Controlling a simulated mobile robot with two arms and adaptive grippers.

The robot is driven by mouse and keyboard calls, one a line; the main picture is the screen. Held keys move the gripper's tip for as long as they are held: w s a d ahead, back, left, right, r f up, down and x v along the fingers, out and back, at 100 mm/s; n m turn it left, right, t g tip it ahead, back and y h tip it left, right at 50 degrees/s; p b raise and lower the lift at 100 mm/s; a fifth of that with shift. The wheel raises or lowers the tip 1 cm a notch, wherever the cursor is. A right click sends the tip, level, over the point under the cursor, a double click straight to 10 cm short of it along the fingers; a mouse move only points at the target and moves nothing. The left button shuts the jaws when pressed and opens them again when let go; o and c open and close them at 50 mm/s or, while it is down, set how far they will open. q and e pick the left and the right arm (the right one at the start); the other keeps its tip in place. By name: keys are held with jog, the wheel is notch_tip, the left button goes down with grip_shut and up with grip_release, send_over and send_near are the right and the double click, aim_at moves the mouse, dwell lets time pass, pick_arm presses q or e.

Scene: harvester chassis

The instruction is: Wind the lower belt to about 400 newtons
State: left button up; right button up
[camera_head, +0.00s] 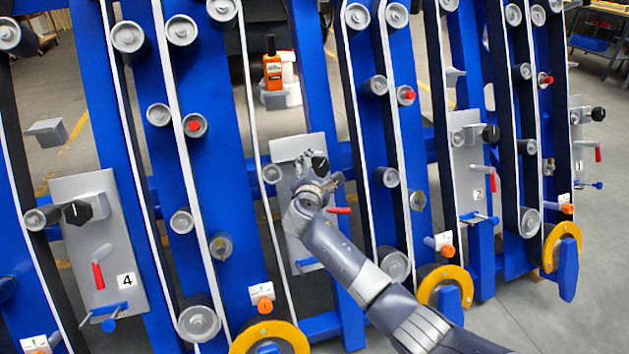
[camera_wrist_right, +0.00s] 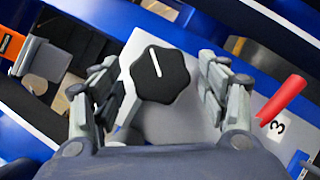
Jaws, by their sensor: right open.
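A black lobed knob (camera_head: 320,164) with a white pointer line sits on a grey plate (camera_head: 290,147). In the right wrist view, the knob (camera_wrist_right: 160,75) lies between the two fingers of my right gripper (camera_wrist_right: 165,90), which is open. The left finger is close to the knob; a gap shows on the right. In the head view, my right gripper (camera_head: 317,180) covers part of the plate. A red handle (camera_head: 340,211) is beside it, and the wrist view shows the handle (camera_wrist_right: 283,100) near a "3" label (camera_wrist_right: 277,127). White-edged belts (camera_head: 275,235) run over rollers. My left gripper is out of view.
Similar plates stand at the left (camera_head: 75,187) with label 4, and at the right (camera_head: 468,150) with label 2. Blue posts (camera_head: 235,160) carry rollers and yellow wheels (camera_head: 300,336). An orange bottle (camera_head: 271,68) stands behind. Open floor lies at the lower right.

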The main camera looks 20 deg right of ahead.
jog(key=v, duration=1)
jog(key=shift+s+a, duration=0.15)
jog(key=shift+s, duration=0.2)
